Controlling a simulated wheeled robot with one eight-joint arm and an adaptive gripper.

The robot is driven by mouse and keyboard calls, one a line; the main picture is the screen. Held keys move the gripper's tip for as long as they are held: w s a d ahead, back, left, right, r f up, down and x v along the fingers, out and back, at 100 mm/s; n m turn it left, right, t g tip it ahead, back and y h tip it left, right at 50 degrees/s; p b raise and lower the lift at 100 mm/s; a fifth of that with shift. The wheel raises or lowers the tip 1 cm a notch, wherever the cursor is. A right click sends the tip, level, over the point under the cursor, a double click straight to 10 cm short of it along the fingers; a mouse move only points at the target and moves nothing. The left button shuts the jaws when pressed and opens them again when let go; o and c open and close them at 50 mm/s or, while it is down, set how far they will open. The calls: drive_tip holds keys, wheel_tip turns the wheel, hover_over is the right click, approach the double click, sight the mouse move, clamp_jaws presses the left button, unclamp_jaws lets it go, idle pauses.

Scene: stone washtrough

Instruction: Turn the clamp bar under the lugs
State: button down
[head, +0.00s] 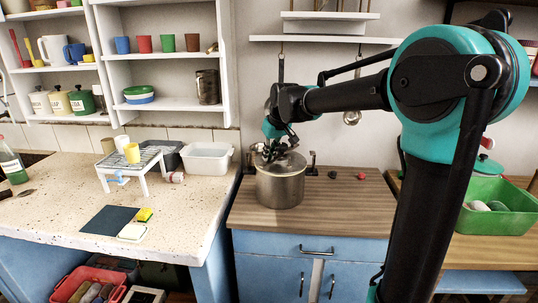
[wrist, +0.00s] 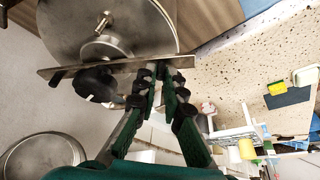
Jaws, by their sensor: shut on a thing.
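A steel pot (head: 280,188) with a lid stands on the wooden counter top, with dark handles at its sides. In the wrist view the round lid (wrist: 70,28) fills the upper left, with a central knob (wrist: 105,20). A flat metal clamp bar (wrist: 70,71) crosses it past a round hub (wrist: 106,48). My gripper (wrist: 163,72) is shut on the bar near its right end in that view. In the head view my gripper (head: 275,148) is over the pot and hides part of the lid. A dark part (wrist: 95,85) shows beside the bar. I cannot make out the lugs clearly.
Left of the pot, a speckled worktop (head: 185,215) holds a white rack (head: 130,165), a white tub (head: 207,158) and sponges. Small red and dark items (head: 361,176) lie right of the pot. A green basin (head: 500,215) stands at far right. Shelves are behind.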

drive_tip(key=shift+w+a+m+h, duration=0.4)
drive_tip(key=shift+a+m, duration=0.3)
drive_tip(key=shift+m, duration=0.3)
drive_tip(key=w+a+m, duration=0.1)
drive_tip(key=w+m+t+h, duration=0.1)
drive_tip(key=m, duration=0.1)
drive_tip(key=shift+a, duration=0.4)
drive_tip(key=m, duration=0.1)
drive_tip(key=w+m+h, duration=0.1)
drive_tip(key=shift+w+a+m, duration=0.25)
drive_tip(key=shift+a+m, duration=0.1)
drive_tip(key=shift+m, duration=0.05)
drive_tip(key=shift+w+a+m+h, duration=0.15)
drive_tip(key=shift+w+m+h, duration=0.35)
drive_tip(key=shift+w+m, duration=0.45)
drive_tip(key=shift+s+m, duration=0.15)
drive_tip(key=shift+m, duration=0.1)
drive_tip(key=c, duration=1.6)
unclamp_jaws()
